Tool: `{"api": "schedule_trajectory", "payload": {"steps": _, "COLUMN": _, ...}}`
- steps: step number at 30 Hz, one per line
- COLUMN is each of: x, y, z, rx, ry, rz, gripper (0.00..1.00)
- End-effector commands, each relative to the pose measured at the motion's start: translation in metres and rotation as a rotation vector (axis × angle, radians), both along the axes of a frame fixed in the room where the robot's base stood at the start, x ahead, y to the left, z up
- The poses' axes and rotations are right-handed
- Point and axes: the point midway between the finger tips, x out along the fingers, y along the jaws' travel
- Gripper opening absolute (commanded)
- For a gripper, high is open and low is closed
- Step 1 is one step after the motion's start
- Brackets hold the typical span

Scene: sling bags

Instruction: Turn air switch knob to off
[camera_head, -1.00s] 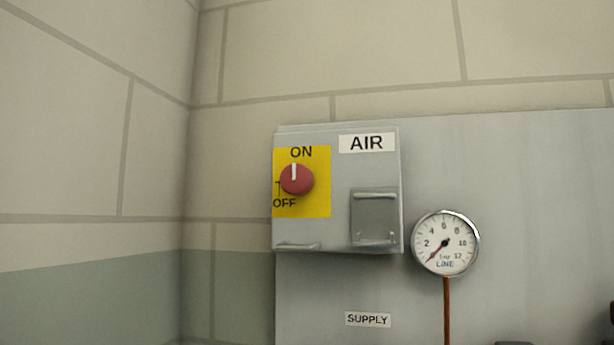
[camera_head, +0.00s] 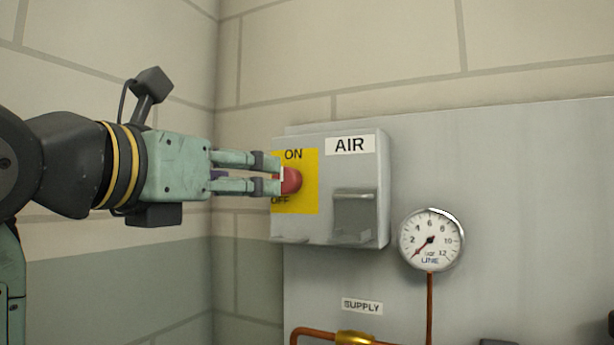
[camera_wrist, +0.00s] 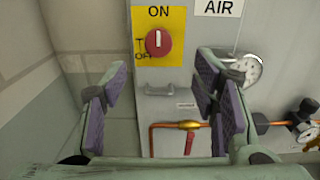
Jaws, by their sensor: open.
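The air switch knob (camera_head: 291,181) is a round red knob on a yellow plate (camera_head: 309,197) with ON above and OFF at lower left. In the wrist view the knob (camera_wrist: 158,43) has its white mark pointing up toward ON. The plate is on a grey box labelled AIR (camera_head: 362,178). My gripper (camera_head: 272,174) reaches in from the left in the head view, fingertips at the knob and partly covering it. In the wrist view my gripper (camera_wrist: 160,88) is open, with the knob beyond and above the gap between its fingers. I cannot tell whether the fingers touch the knob.
A round LINE gauge (camera_head: 431,240) is at the lower right of the box. A grey flap (camera_head: 354,213) sits on the box's front. Below are a SUPPLY label (camera_head: 362,306), copper pipe and a brass fitting (camera_head: 355,338). A tiled wall is at the left.

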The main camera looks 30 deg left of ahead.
Motion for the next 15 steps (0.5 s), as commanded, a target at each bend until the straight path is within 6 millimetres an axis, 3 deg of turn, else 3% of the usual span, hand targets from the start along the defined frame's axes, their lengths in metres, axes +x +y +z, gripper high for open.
{"api": "schedule_trajectory", "payload": {"steps": 15, "x": 0.085, "y": 0.004, "z": 0.002, "rx": -0.003, "ry": 0.003, "rz": -0.003, "gripper": 0.54}}
